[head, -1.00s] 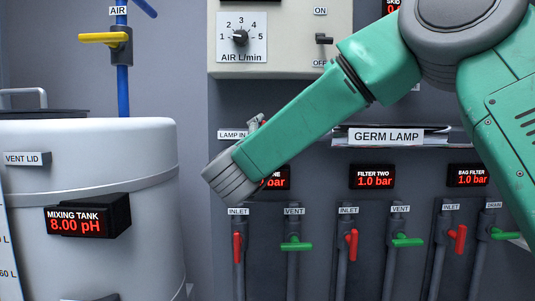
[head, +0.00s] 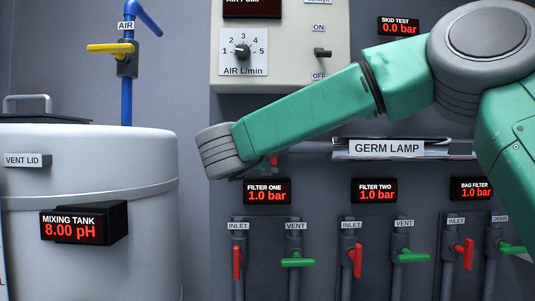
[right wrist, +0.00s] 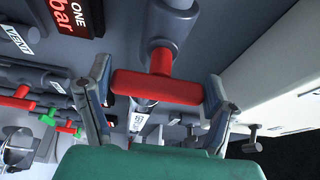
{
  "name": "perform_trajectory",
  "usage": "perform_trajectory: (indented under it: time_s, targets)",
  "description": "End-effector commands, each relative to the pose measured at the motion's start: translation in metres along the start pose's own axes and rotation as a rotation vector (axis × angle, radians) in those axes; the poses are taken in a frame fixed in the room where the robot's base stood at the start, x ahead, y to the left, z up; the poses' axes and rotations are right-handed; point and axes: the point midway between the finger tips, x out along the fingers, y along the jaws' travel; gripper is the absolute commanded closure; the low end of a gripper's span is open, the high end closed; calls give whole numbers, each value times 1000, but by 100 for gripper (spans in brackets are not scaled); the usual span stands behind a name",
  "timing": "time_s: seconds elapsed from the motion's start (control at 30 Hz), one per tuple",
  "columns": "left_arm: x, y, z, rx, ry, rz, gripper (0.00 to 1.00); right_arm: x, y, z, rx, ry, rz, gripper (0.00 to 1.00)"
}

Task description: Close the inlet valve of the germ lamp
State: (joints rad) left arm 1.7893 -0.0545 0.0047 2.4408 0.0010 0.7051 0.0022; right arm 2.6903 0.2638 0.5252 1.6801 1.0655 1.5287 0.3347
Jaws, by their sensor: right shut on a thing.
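The germ lamp (head: 387,148) is a long pale tube fitting on the back wall, with its name plate in front. In the right wrist view a red valve handle (right wrist: 155,86) sits between the fingers of my right gripper (right wrist: 158,92), which is shut on it. The handle lies roughly crosswise to the pipe fitting behind it. In the head view my right wrist covers most of this valve; only a small red piece (head: 273,161) shows below my forearm. My right fingertips are hidden there. My left gripper is not in view.
Below are red inlet handles, such as filter one's (head: 237,262), and green vent handles (head: 298,262). The filter one display (head: 267,191) is just under my wrist. The mixing tank (head: 150,170) stands at left, the air pump box (head: 290,75) above my forearm.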

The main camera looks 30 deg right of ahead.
Motion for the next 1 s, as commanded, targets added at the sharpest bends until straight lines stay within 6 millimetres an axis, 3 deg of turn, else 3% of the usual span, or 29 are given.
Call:
perform_trajectory:
  time_s: [0.33, 0.37, 0.4, 0.77, 1.0]
  targets:
    - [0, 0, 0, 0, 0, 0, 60, 0, 5, -1, -4, 6, 10, 53]
    - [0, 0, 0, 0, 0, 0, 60, 1, 5, -1, -4, 6, 10, 21]
    - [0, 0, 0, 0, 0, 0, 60, 1, 6, -1, -4, 6, 10, 7]
    - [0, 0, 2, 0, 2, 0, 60, -2, 4, 2, -4, 1, 7, 6]
    - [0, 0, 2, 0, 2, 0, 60, -44, 3, 1, -4, -1, 4, 6]
